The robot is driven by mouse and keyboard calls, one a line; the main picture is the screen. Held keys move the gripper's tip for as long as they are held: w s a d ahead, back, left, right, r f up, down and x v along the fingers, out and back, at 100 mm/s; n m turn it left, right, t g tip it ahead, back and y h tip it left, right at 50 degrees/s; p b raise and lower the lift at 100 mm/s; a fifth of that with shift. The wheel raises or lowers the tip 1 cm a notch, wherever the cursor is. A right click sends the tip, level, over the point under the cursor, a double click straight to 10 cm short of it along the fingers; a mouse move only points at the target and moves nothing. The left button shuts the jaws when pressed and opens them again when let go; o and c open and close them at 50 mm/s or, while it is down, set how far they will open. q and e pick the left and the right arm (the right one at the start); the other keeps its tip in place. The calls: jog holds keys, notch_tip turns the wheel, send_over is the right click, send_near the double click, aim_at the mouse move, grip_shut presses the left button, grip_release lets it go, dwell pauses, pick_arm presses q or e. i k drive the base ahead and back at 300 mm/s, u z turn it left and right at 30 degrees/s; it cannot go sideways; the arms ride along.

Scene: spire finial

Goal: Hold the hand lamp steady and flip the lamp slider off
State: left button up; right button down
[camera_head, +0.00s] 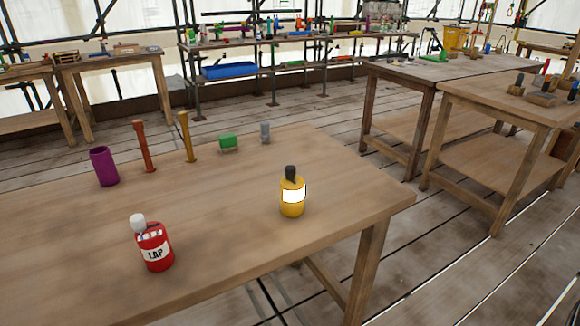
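A yellow cylinder with a bright white band and a dark top (292,207) stands upright near the right end of the near wooden table (215,200). It may be the hand lamp, but I cannot tell for sure whether the band glows or is a label. No slider can be made out on it. A small green block-like thing (228,142) and a small grey thing (265,132) stand at the table's back edge. Neither of my grippers is in view, and nothing touches the objects on the table.
A red container marked "LAP" (155,252) with a white cap stands front left. A purple cup (103,167), an orange post (143,146) and a yellow post (186,138) stand along the back left. The table's middle is clear. Other benches (495,102) stand to the right.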

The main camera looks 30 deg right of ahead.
aim_at(290, 169)
jog(key=u, duration=2.95)
jog(key=k, duration=1.75)
jog(key=z, duration=2.3)
